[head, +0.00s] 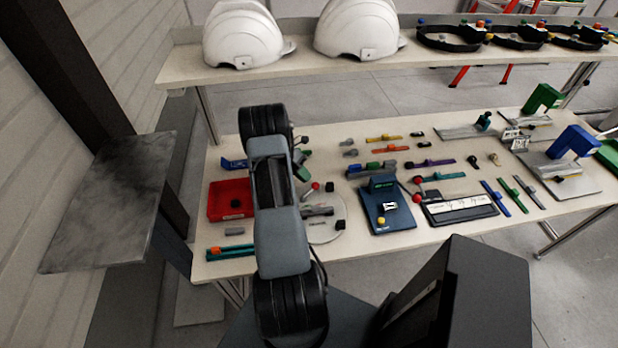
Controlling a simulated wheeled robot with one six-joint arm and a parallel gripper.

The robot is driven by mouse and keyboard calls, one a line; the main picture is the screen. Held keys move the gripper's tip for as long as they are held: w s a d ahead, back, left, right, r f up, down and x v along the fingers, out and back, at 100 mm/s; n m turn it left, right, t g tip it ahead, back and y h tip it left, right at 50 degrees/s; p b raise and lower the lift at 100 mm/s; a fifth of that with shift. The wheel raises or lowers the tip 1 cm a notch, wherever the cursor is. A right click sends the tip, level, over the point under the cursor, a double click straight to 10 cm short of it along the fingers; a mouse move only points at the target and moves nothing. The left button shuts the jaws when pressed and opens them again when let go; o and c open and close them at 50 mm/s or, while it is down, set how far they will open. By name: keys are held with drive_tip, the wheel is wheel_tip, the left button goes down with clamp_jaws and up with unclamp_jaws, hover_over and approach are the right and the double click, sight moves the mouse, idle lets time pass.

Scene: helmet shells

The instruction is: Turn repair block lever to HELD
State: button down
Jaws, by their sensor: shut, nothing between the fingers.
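Two red-knobbed levers show in the head view, and I cannot tell which is the repair block lever. One red knob (418,180) stands on a dark rod between a blue stand (376,219) and a black board with a white label strip (460,208). The other red knob (315,187) is just right of my arm, above a pale round plate (325,233) with a grey part on it. The label writing is too small to read, so no HELD mark can be made out. My arm's folded links cover part of the bench, and my gripper cannot be made out.
A red tray (231,200) lies left of my arm. Several small coloured parts spread over the middle of the bench (360,247). Green (542,97) and blue (572,142) clamp-like fixtures stand at the right. White helmet shells (243,36) sit on the raised shelf behind.

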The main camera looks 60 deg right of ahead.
drive_tip(key=w, duration=0.1)
drive_tip(key=w+r, duration=0.1)
drive_tip(key=w, duration=0.2)
drive_tip(key=shift+a+r+b, duration=0.3)
drive_tip(key=shift+b, duration=0.05)
drive_tip(key=b+v, duration=0.1)
drive_tip(key=v, duration=0.6)
drive_tip(key=shift+a+r, duration=0.5)
drive_tip(key=shift+r, duration=0.05)
